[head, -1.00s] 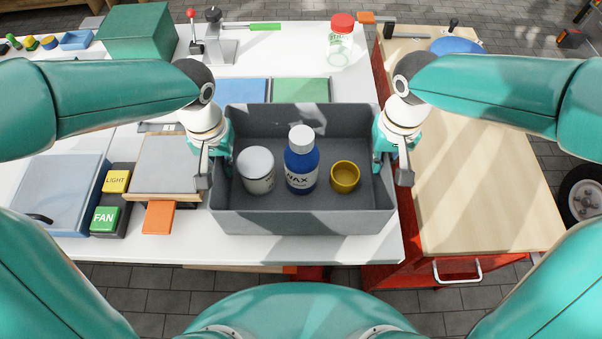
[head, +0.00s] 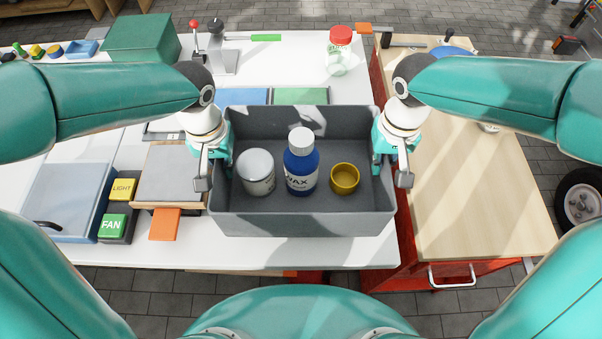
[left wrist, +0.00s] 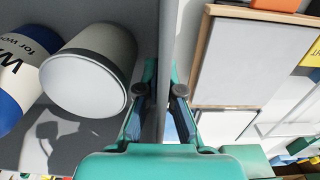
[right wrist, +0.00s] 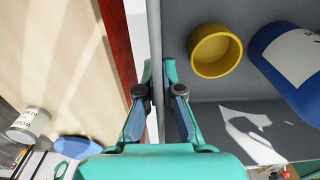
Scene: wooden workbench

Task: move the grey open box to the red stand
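The grey open box (head: 300,223) is upright and level in the head view, over the white bench and appearing raised above it. It holds a grey-white can (head: 256,172), a blue bottle (head: 301,170) and a yellow cup (head: 345,178). My left gripper (head: 208,172) is shut on its left wall; the wall runs between the fingers in the left wrist view (left wrist: 163,100). My right gripper (head: 395,168) is shut on its right wall, also seen in the right wrist view (right wrist: 158,100). The red stand (head: 385,262) with a pale wooden top (head: 475,200) is at the right.
On the stand's top, a small can (head: 488,127) and a blue object (head: 452,48) sit towards the back; its front is clear. A red-capped jar (head: 340,52) stands at the bench's back. LIGHT (head: 123,190) and FAN (head: 113,225) buttons are left of the box.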

